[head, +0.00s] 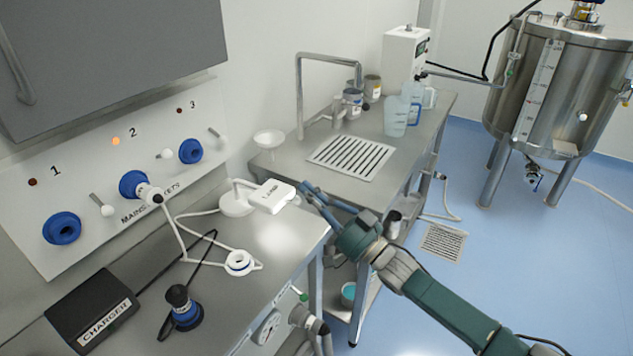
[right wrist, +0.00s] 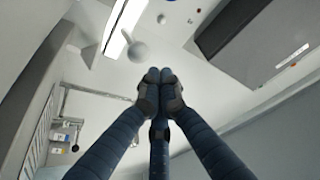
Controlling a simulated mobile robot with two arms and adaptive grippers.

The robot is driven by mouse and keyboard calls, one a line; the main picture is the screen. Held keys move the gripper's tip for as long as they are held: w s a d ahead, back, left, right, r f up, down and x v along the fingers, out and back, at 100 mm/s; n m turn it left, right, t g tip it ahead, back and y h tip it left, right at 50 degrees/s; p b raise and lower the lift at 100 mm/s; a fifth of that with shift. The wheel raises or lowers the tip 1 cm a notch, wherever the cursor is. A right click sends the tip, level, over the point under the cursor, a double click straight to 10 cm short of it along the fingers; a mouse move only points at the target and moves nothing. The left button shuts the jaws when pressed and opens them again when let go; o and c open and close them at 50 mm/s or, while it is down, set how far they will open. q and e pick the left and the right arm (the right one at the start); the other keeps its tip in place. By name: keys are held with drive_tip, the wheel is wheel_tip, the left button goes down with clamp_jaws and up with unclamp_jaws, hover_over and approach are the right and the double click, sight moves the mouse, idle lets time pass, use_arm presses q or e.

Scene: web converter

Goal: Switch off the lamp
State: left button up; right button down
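The white lamp (head: 272,196), with "LAMP" printed on its head, stands on a round base on the left metal bench. A bright patch lies on the bench below its head. The orange light (head: 115,140) above socket 2 is lit. My right gripper (head: 305,188) is just right of the lamp head; I cannot tell whether they touch. In the right wrist view its fingertips (right wrist: 160,75) meet, with nothing seen between them. My left gripper is not in view.
A black charger (head: 92,310) and a dark blue plug (head: 180,307) lie on the left bench. Sockets 1 (head: 62,228) and 3 (head: 190,151) have dark indicators. A second bench holds jugs (head: 396,116) and a grate (head: 352,157). A steel tank (head: 580,95) stands right.

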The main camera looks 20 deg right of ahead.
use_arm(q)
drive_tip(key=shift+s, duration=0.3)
use_arm(e)
drive_tip(key=shift+s+a+f, duration=0.1)
drive_tip(key=shift+a+f, duration=0.05)
drive_tip(key=shift+f, duration=0.2)
